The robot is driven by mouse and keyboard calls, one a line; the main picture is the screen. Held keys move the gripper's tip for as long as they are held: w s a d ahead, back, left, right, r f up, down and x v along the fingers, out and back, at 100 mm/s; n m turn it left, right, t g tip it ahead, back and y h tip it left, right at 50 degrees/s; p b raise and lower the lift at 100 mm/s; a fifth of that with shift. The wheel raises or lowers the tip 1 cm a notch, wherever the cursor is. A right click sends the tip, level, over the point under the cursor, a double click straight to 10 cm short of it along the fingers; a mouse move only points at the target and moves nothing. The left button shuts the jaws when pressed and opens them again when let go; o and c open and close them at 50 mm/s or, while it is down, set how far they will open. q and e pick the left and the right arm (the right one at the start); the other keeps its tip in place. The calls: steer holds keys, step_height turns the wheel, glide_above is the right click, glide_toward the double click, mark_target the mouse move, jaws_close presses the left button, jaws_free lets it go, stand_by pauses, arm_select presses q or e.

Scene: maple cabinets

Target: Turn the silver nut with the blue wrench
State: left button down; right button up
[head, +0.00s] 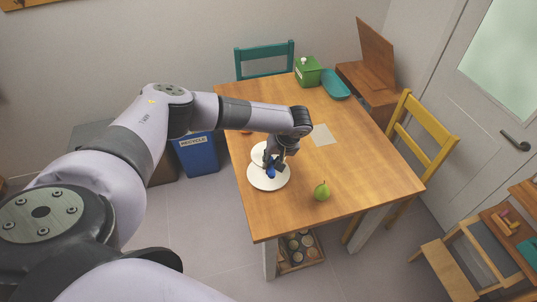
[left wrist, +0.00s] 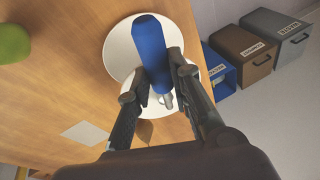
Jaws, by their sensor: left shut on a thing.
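The blue wrench (left wrist: 152,50) is between the fingers of my left gripper (left wrist: 156,86) in the left wrist view. The gripper is shut on it. In the head view my left gripper (head: 272,163) points down over the table, and a small part of the blue wrench (head: 271,172) shows below it. A small silver piece shows at the wrench's near end in the left wrist view; I cannot tell whether it is the silver nut or the wrench's own tip. White round plates (head: 268,183) lie under the gripper. My right gripper is not in view.
On the wooden table (head: 370,165) are a green pear (head: 322,191), a pale sheet (head: 323,135), a green box (head: 308,71) and a teal tray (head: 335,84). Chairs, including a yellow one (head: 425,130), stand around it. A blue recycling bin (head: 198,155) stands left. The table's right side is mostly clear.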

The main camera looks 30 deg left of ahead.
arm_select(q)
steer(key=shift+r+p, duration=1.7)
steer(key=shift+r, duration=0.85)
